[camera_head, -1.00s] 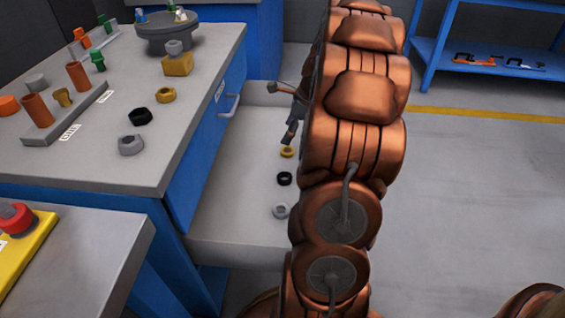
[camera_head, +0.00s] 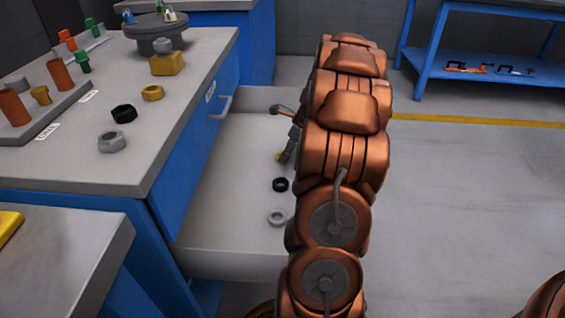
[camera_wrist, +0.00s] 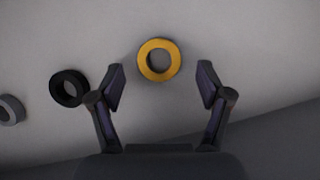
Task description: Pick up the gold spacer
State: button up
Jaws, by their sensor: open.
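The gold spacer, a flat ring, lies on the drawer floor. It shows whole in the wrist view (camera_wrist: 144,62), just beyond and between my fingertips. In the head view it is a small gold patch (camera_head: 279,157), mostly hidden by my gripper (camera_head: 290,148). My gripper also shows in the wrist view (camera_wrist: 161,80), with its two fingers wide apart and nothing between them. I cannot tell its exact height above the drawer floor.
A black ring (camera_head: 280,185) and a grey ring (camera_head: 277,217) lie nearer in the open drawer (camera_head: 225,190). The drawer's walls surround them. The bench (camera_head: 75,167) at the left holds nuts, pegs and a gold nut (camera_head: 153,93).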

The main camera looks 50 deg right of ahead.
jog(key=shift+w+a+f, duration=0.1)
jog(key=shift+w+f, duration=0.15)
jog(key=shift+f, duration=0.4)
jog(key=shift+r, duration=0.1)
jog(key=c, duration=1.3)
